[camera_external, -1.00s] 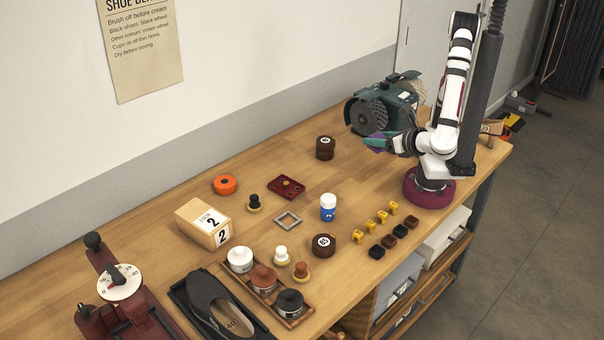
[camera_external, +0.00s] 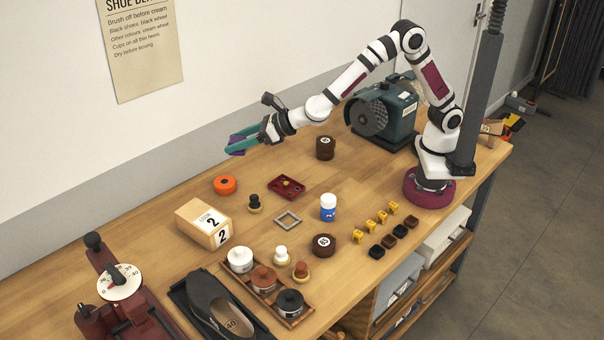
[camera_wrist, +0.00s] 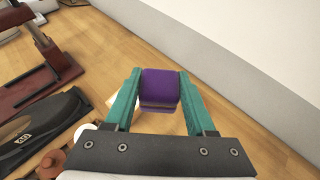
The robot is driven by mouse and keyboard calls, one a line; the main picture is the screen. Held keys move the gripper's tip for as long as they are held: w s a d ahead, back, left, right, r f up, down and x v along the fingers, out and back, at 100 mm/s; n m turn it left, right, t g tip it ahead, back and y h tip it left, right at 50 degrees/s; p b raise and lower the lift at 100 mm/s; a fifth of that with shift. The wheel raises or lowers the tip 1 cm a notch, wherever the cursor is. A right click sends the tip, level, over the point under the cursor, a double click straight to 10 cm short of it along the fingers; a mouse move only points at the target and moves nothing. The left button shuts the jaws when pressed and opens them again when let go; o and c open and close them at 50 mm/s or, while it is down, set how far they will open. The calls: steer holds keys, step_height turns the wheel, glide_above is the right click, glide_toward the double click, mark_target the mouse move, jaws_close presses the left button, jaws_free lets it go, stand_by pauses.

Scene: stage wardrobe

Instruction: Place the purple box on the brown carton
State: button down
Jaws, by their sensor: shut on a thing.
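My gripper (camera_external: 238,143) is in the air above the back of the bench, up and to the right of the brown carton in the external view. Its teal fingers (camera_wrist: 160,100) are shut on the purple box (camera_wrist: 160,86), which sits between them near the tips in the wrist view. In the external view only a little purple shows between the fingers.
A tray (camera_external: 297,316) of lidded jars and a black shoe (camera_external: 217,303) lie in front. A dark red stand (camera_external: 128,316) is at left. The wall is close behind the bench.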

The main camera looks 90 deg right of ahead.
steer(key=w+d+f+n+y, duration=0.1)
steer(key=w+d+f, duration=0.1)
steer(key=w+d, duration=0.15)
glide_above(223, 221)
step_height(223, 221, down, 11)
steer(key=shift+s+d+f, duration=0.1)
steer(key=shift+d+f, duration=0.05)
steer(key=shift+f, duration=2.2)
steer(key=shift+c, duration=1.1)
jaws_free()
steer(key=shift+r, duration=0.1)
